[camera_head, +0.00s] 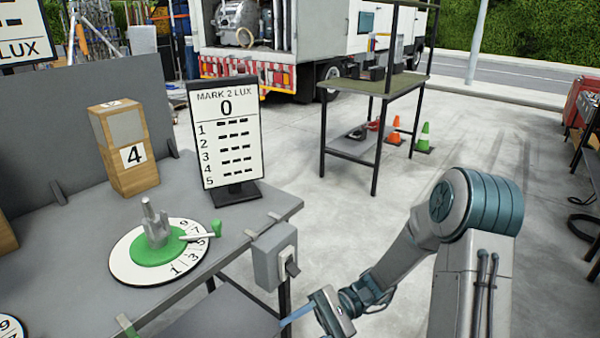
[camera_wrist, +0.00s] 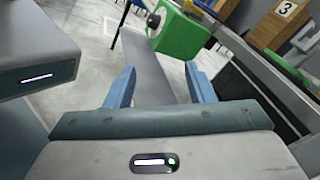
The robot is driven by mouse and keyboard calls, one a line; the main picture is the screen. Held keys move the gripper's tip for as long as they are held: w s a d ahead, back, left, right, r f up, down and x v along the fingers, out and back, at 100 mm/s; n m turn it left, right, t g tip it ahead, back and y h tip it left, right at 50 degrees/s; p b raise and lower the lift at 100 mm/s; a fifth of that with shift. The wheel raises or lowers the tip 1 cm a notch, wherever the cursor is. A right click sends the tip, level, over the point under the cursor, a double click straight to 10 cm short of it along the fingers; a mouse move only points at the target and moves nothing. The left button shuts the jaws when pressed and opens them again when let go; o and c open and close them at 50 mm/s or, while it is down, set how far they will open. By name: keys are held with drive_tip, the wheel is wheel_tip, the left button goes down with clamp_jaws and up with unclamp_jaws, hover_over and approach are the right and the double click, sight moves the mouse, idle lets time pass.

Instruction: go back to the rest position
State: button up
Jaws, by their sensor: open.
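My gripper (camera_wrist: 160,88) is open and empty in the wrist view, with its two blue fingers spread apart. In the head view my gripper (camera_head: 298,312) is low in the middle, by the front edge of the grey table (camera_head: 85,215), and its fingers are only partly visible. My arm bends down to it from the right.
A numbered dial (camera_head: 140,272) with a green centre, a wooden box marked 4 (camera_head: 138,178) and a MARK 2 LUX board (camera_head: 228,140) stand on the table. A grey switch box (camera_head: 268,260) is on its edge. Open floor lies behind my arm, before a green-topped bench (camera_head: 385,88).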

drive_tip(key=s+d+r+n+t+h+p, duration=0.2)
drive_tip(key=d+r+t+h+p, duration=0.4)
drive_tip(key=r, duration=0.6)
drive_tip(key=s+d+r+n+t+h+p, duration=0.2)
drive_tip(key=s+d+r+t+h+p, duration=0.2)
drive_tip(key=d+r+h, duration=0.5)
wheel_tip(320, 180, up, 3)
drive_tip(key=t+p, duration=0.2)
drive_tip(key=p, duration=0.1)
drive_tip(key=shift+f+n, duration=0.15)
drive_tip(key=shift+n, duration=0.15)
